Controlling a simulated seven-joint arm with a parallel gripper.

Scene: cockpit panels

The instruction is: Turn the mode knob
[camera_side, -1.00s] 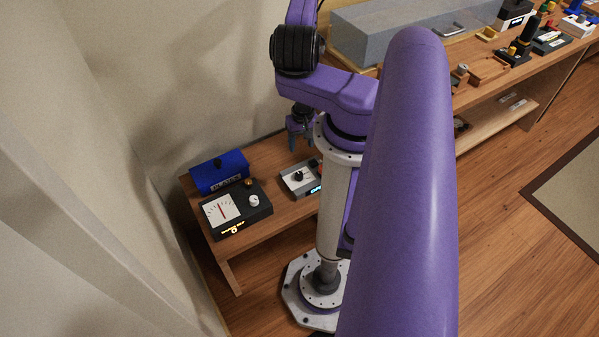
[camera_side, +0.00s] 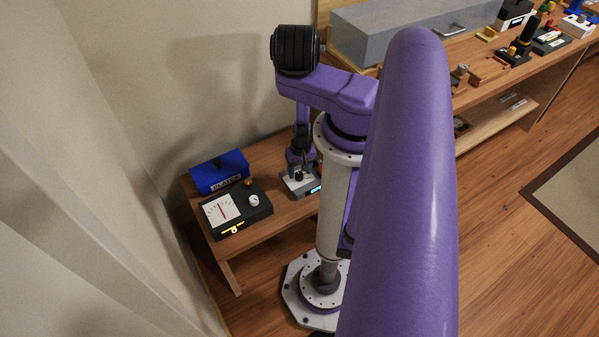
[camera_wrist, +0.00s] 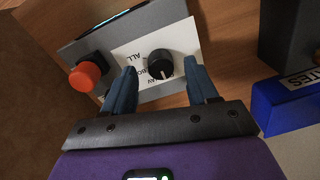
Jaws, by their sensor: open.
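The mode knob (camera_wrist: 160,64) is a black round knob with a white pointer line. It stands on a white label plate (camera_wrist: 135,47) with black lettering on a grey panel box (camera_wrist: 70,50), whose edge also shows in the side view (camera_side: 290,190). My gripper (camera_wrist: 163,78) is open, with one blue finger to each side of the knob in the wrist view. I cannot tell whether the fingers reach down to the knob's height or touch it. In the side view my gripper (camera_side: 302,168) is just above the grey box.
A red push button (camera_wrist: 85,76) sits beside the knob on the same box. In the side view, a black meter box (camera_side: 236,208) with a white dial and a blue box (camera_side: 219,172) stand to the left on the wooden table (camera_side: 283,213). The wall rises close behind.

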